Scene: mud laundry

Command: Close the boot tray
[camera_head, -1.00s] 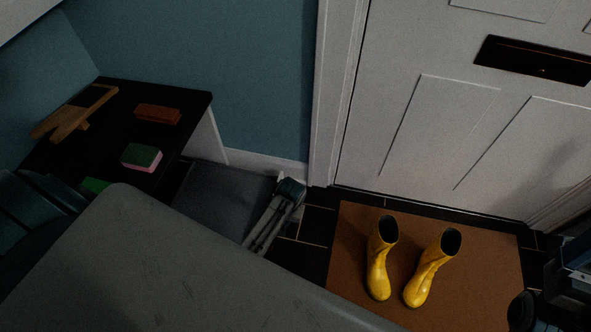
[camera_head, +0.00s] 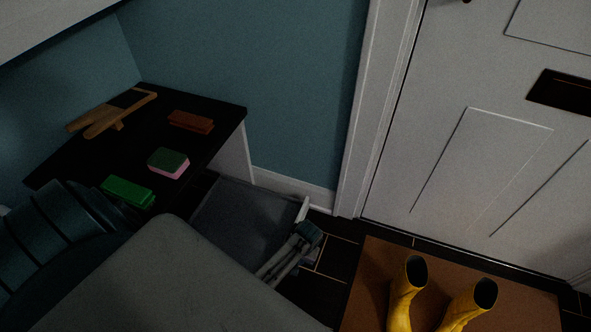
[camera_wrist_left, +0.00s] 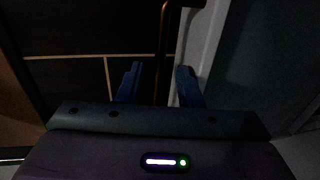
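The boot tray (camera_head: 235,215) is a grey, shallow pull-out tray. It sticks out from under the dark-topped bench, with a pale front panel (camera_head: 304,209). My left gripper (camera_head: 309,233) is just outside that front panel in the head view; its fingertips are not clear there. In the left wrist view my left gripper (camera_wrist_left: 158,84) has its two blue fingers apart. A thin coppery bar (camera_wrist_left: 164,45), apparently the tray's handle, runs into the gap between them beside a pale panel. Contact cannot be told. My right gripper is not in view.
The bench top (camera_head: 135,140) holds a wooden boot jack (camera_head: 112,112), a brown brush (camera_head: 190,121), a green-and-pink sponge (camera_head: 168,163) and a green brush (camera_head: 128,192). Yellow boots (camera_head: 405,295) stand on a brown mat (camera_head: 375,265) before the white door (camera_head: 480,150).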

